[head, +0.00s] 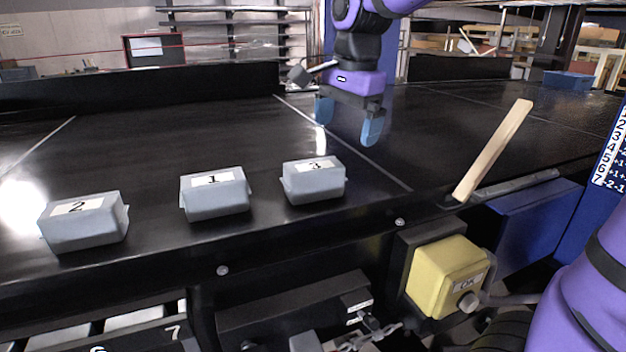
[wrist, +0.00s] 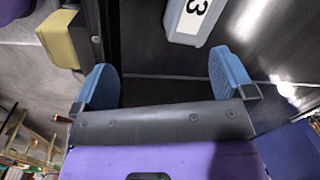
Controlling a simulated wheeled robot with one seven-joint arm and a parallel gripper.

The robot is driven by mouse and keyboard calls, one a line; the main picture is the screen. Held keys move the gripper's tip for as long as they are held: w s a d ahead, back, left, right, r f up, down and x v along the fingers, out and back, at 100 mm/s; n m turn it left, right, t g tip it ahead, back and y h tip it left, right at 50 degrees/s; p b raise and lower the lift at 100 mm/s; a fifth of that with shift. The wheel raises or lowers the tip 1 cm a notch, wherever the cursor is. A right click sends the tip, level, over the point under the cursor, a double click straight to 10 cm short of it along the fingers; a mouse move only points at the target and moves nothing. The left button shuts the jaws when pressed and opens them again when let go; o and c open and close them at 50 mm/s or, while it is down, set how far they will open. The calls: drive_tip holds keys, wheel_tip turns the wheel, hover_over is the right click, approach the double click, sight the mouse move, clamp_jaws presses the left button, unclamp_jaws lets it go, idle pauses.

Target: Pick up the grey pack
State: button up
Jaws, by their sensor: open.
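Three grey packs sit apart in a row on the black conveyor. The pack labelled 2 (head: 85,232) is at the left, the pack labelled 1 (head: 215,200) is in the middle, and the pack labelled 3 (head: 314,187) is at the right. My gripper (head: 347,125) is open and empty above the belt, behind and to the right of pack 3. In the wrist view, pack 3 (wrist: 194,20) shows at the top edge, partly cut off, beyond the blue fingers of my gripper (wrist: 165,85).
A wooden stick (head: 493,150) stands tilted at the belt's front edge, right of the packs. A yellow box (head: 440,275) with a knob is mounted below the edge. A blue bin (head: 567,81) stands far right. The belt behind the packs is clear.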

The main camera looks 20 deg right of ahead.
sight(314, 164)
drive_tip(key=w+a+m, duration=0.1)
drive_tip(key=w, duration=0.1)
drive_tip(key=w+f+m+g, duration=0.1)
drive_tip(key=w+m, duration=0.1)
drive_tip(key=w+a+f+m, duration=0.1)
drive_tip(key=w, duration=0.1)
drive_tip(key=shift+a+m+h, duration=0.3)
drive_tip(key=shift+a, duration=0.05)
wheel_tip(314, 164, down, 6)
drive_tip(key=shift+w+r, duration=0.1)
drive_tip(key=shift+r, duration=0.15)
drive_tip(key=shift+a+f, duration=0.2)
drive_tip(key=shift+f, duration=1.15)
drive_tip(key=shift+a+f, duration=0.2)
drive_tip(key=shift+f, duration=1.1)
drive_tip(key=c, duration=1.3)
